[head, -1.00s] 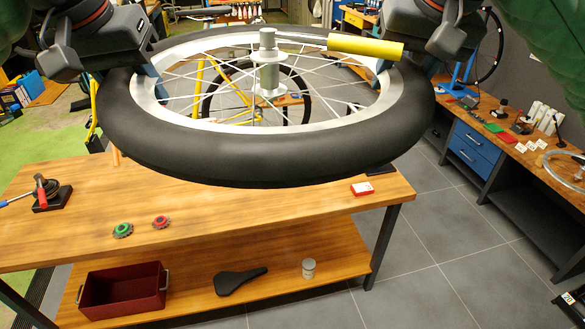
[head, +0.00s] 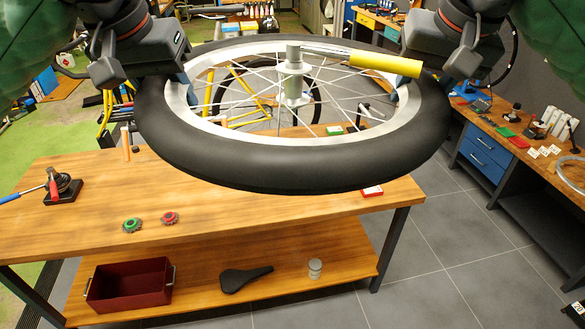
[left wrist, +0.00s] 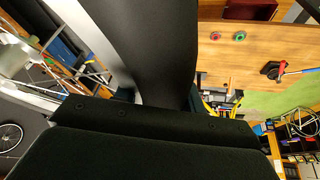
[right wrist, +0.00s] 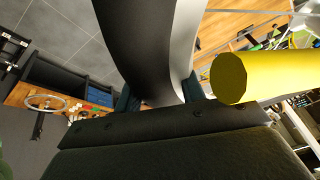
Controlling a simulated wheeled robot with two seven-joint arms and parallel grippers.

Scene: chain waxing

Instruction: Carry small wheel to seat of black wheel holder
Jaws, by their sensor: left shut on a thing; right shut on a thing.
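The small wheel (head: 290,165), with a black tyre, silver rim, spokes and a grey hub, is held up nearly flat above the workbench. My left gripper (head: 184,88) is shut on its rim and tyre at the left; the tyre also fills the middle of the left wrist view (left wrist: 160,45). My right gripper (head: 405,88) is shut on the rim and tyre at the right; the tyre also shows in the right wrist view (right wrist: 140,45). A yellow cylinder (head: 385,65) lies over the wheel's right side. I cannot make out the black wheel holder; the wheel hides part of the bench.
The wooden workbench (head: 80,225) holds a green part (head: 132,225), a red part (head: 170,218) and a black-based tool (head: 62,190) at left. A red bin (head: 130,285) and black saddle (head: 245,279) are on its lower shelf. A blue-drawer bench (head: 482,150) stands at right.

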